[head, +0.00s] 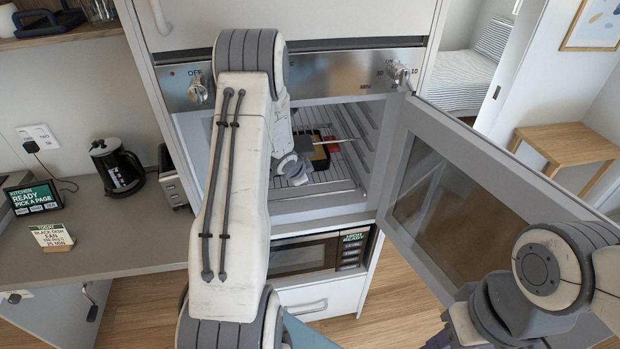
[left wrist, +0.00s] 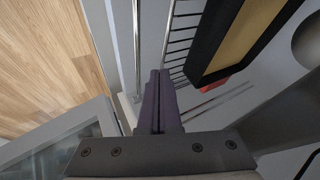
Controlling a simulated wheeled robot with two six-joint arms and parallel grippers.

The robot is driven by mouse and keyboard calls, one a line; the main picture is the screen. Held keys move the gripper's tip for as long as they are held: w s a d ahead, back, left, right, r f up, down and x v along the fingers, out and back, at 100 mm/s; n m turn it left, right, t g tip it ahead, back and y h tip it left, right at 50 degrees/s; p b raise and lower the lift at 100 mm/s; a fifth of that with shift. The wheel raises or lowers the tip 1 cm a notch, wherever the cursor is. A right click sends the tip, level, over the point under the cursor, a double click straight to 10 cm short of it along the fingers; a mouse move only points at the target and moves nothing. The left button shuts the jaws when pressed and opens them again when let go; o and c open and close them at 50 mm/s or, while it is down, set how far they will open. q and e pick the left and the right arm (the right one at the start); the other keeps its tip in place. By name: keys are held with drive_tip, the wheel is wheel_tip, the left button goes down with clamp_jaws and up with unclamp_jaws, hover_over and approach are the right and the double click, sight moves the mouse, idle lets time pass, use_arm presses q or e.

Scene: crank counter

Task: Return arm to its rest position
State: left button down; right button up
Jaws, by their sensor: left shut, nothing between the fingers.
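My left arm (head: 240,180) reaches from the bottom of the head view into the open oven. My left gripper (head: 298,172) is over the wire rack (head: 335,188), partly hidden by its own wrist. In the left wrist view its two dark fingers (left wrist: 157,95) are pressed together with nothing between them. A dark tray (head: 320,163) with a tan inside sits in the oven beyond the gripper; it also shows in the left wrist view (left wrist: 205,62), apart from the fingers. My right arm (head: 560,268) is at the lower right; its fingers are outside the picture.
The oven door (head: 455,200) stands open to the right, close to my right arm. A red object (head: 332,145) is by the tray. A microwave (head: 305,255) is below the oven.

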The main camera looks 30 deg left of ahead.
use_arm(q)
drive_tip(key=s+d+r+n+g+b, duration=0.1)
drive_tip(key=s+d+r+b, duration=0.3)
drive_tip(key=d, duration=0.7)
drive_tip(key=s+d+r+g+b, duration=0.25)
drive_tip(key=s+d, duration=0.25)
drive_tip(key=d, duration=0.7)
drive_tip(key=s+d+f+g+h+b, duration=0.1)
drive_tip(key=s+d, duration=0.4)
drive_tip(key=s, duration=0.7)
drive_tip(key=s+d+g+b, duration=0.3)
drive_tip(key=s+d+b, duration=0.2)
drive_tip(key=s, duration=0.8)
drive_tip(key=shift+d+f+h+b, duration=0.3)
drive_tip(key=shift+d+f+h, duration=0.1)
drive_tip(key=shift+d, duration=0.2)
